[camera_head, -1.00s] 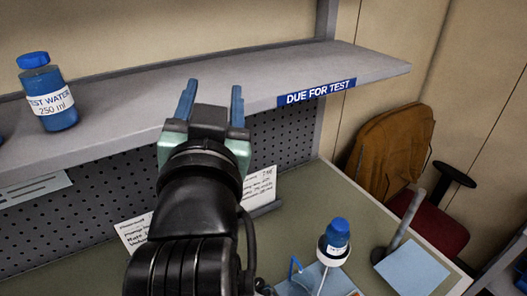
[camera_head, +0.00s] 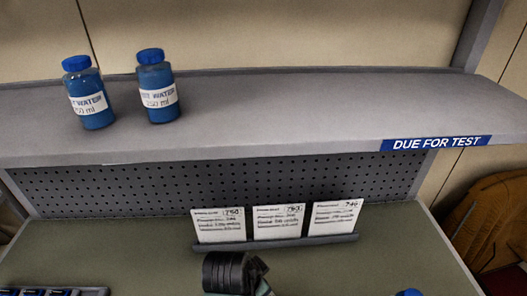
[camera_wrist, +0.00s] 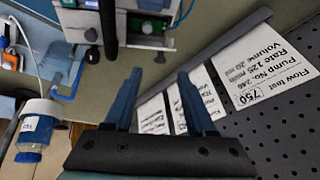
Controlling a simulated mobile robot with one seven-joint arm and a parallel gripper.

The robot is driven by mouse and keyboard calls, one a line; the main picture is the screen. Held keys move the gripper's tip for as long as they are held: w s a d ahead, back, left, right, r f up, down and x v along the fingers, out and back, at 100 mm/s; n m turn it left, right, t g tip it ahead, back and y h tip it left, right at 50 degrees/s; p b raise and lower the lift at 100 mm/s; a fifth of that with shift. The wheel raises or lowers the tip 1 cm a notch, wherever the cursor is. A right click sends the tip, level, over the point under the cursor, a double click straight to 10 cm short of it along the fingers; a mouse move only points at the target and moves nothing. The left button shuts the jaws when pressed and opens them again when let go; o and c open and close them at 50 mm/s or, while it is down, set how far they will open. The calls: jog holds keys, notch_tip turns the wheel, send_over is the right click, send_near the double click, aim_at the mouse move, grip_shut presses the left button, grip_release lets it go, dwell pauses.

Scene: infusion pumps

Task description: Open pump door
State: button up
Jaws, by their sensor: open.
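My gripper (camera_wrist: 157,70) is open and empty in the wrist view, its two blue fingers spread apart. A pale device with dark parts and a small green light, apparently a pump (camera_wrist: 78,20), is at the top of the wrist view, cut off by the frame edge. It lies beyond my fingertips, with bench surface between. I cannot tell its door or whether it is open. In the head view only a dark part of my arm shows at the bottom; the fingers and the pump are not clearly visible there.
Cards (camera_head: 278,222) stand in a holder at the perforated back panel. Two blue water bottles (camera_head: 157,90) stand on the shelf (camera_head: 290,105) above. A blue-and-white bottle (camera_wrist: 38,125) is at lower left in the wrist view.

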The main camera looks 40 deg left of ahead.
jog(key=shift+p+x, duration=0.3)
jog(key=shift+x, duration=2.75)
grip_shut()
